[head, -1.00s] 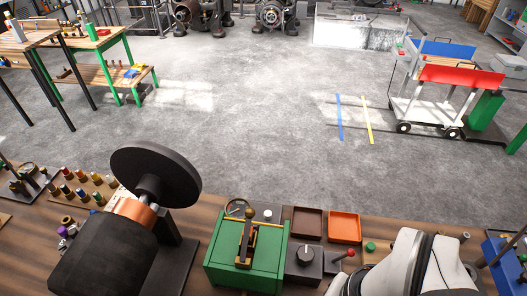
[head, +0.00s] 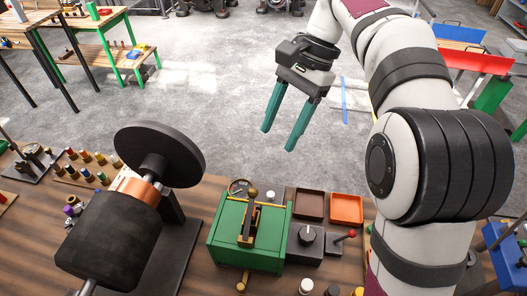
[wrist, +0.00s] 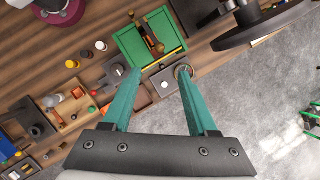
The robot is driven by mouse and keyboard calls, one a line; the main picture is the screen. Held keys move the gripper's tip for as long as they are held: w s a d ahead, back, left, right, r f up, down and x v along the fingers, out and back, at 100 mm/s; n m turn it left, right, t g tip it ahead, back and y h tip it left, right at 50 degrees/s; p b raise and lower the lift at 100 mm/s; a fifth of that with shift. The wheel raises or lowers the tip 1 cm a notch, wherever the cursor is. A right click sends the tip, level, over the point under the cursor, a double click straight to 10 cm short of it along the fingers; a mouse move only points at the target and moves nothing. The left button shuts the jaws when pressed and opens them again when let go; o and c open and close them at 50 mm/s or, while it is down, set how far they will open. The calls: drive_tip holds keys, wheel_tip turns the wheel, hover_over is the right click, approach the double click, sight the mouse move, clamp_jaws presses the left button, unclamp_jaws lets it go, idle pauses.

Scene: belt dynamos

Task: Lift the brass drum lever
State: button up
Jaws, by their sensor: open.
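My gripper (head: 279,142) is open and empty, with teal fingers pointing down, above and beyond the box's far side. In the wrist view the green box (wrist: 130,45) lies past the fingertips, and my gripper (wrist: 160,70) is spread apart just short of it. The lever's brass knob (wrist: 160,48) shows between and beyond the fingertips.
A dark dynamo with a black disc (head: 160,155) stands left of the box. Right of it are a black dial (head: 307,234), a red-knobbed lever (head: 351,233), a brown tray (head: 309,206) and an orange tray (head: 346,224). Several coloured pegs stand at far left.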

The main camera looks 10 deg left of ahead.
sight(254, 189)
drive_tip(key=x, duration=1.4)
drive_tip(key=shift+f, duration=0.1)
clamp_jaws()
idle(0.6)
